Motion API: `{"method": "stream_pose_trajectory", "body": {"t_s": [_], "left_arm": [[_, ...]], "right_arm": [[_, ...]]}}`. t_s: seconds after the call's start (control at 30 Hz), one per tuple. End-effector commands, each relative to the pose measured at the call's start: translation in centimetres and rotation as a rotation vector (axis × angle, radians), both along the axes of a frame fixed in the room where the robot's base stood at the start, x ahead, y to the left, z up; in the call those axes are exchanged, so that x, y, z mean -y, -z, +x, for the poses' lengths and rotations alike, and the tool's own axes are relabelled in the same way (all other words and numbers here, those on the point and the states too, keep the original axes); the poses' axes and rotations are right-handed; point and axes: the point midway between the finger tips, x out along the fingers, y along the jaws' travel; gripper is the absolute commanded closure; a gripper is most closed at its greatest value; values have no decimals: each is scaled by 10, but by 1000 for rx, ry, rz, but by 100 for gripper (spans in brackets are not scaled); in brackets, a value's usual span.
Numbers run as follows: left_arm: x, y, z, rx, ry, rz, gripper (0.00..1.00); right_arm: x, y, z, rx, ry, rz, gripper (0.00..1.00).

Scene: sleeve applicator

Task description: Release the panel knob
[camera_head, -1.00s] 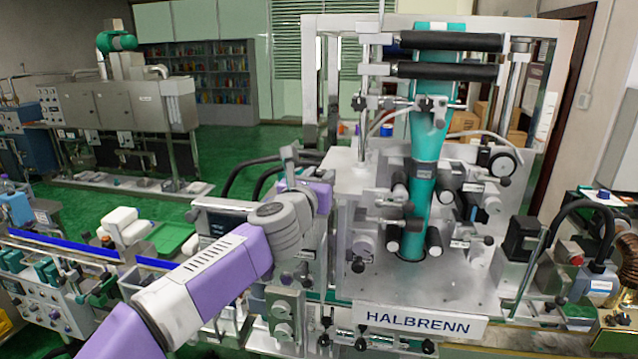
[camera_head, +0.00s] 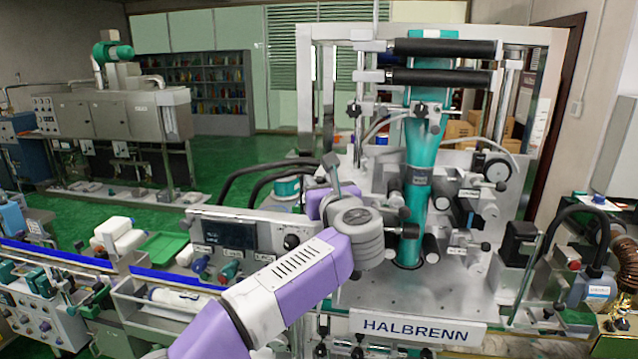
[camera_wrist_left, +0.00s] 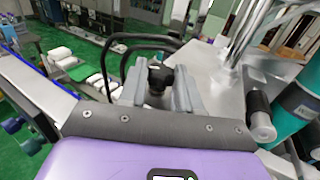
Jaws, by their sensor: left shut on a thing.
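My left gripper (camera_head: 333,172) is beside the left of the sleeve machine, its fingers partly hidden by the hand and wrist in the head view. In the left wrist view the two grey fingers (camera_wrist_left: 160,90) are shut on a dark, lobed knob, the panel knob (camera_wrist_left: 159,77), between their tips. In the head view I cannot make out this held knob. A control panel (camera_head: 214,228) with a dark screen stands left of my arm, and a black round knob (camera_head: 291,241) shows on its face. My right gripper is in neither view.
The teal sleeve (camera_head: 418,180) runs down through the machine right of my wrist, with rollers and clamps close by. Black hoses (camera_head: 240,172) arch behind the panel. A conveyor with a blue edge (camera_head: 150,272) lies to the left.

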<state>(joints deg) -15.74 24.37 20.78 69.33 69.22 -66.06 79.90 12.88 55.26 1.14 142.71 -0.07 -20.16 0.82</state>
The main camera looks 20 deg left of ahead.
Motion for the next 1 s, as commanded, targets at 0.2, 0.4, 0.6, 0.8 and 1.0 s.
{"method": "stream_pose_trajectory", "body": {"t_s": [0.2,0.4,0.6,0.8,1.0], "left_arm": [[0,0,0,1,-11,-1,98],[0,0,0,1,-11,0,98],[0,0,0,1,-10,1,44],[0,0,0,1,-10,1,42],[5,0,-7,1,-7,1,42]], "right_arm": [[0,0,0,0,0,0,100],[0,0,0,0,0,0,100],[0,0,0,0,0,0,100],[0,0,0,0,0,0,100],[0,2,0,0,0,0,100]]}}
